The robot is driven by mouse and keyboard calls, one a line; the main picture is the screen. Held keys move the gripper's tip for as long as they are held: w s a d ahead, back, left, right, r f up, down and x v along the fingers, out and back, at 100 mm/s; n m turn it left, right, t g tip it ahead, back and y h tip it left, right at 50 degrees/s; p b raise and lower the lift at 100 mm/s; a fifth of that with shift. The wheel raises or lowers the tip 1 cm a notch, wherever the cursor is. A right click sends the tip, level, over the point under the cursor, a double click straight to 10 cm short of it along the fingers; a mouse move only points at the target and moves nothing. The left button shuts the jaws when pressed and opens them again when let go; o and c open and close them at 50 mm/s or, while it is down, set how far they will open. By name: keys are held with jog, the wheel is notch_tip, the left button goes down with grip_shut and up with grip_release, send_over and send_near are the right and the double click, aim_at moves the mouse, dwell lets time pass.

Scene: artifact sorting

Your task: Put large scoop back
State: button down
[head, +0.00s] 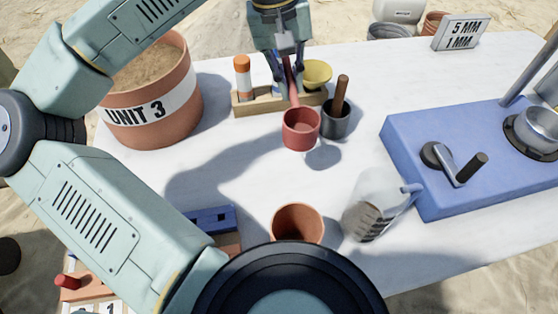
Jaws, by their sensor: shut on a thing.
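A red scoop (300,130) hangs from my gripper (290,86), which is shut on its handle. Its round cup is lowest, in front of the wooden rack (252,104), and seems to be a little above the table. The rack stands behind it and holds an orange-and-white upright piece (243,76). A yellow scoop (316,73) is at the rack's right end. A dark grey cup with a brown handle (336,122) stands just right of the red scoop. My gripper hides the middle of the rack. I cannot tell by size alone which scoop is the large one.
A clay tub marked UNIT 3 (150,95) stands at left. A blue machine with a crank (430,185) fills the right. A clear jug (375,208) and a clay pot (298,222) stand in front. A 5 MM / 1 MM sign (460,33) is at the back.

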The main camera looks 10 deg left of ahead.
aim_at(287, 118)
jog(key=shift+a+f, duration=0.2)
jog(key=shift+f, duration=0.15)
notch_tip(287, 118, down, 9)
jog(key=shift+r+p, duration=0.1)
jog(key=shift+p, duration=0.55)
jog(key=shift+f, duration=0.35)
jog(key=shift+f, duration=0.2)
jog(key=c, duration=1.7)
grip_release()
jog(key=shift+o, duration=0.2)
jog(key=shift+r, duration=0.1)
jog(key=shift+r, duration=0.25)
notch_tip(287, 118, up, 12)
jog(key=a+b, duration=0.1)
jog(key=a, duration=0.1)
jog(key=shift+s+f, duration=0.15)
jog(key=shift+f, duration=0.1)
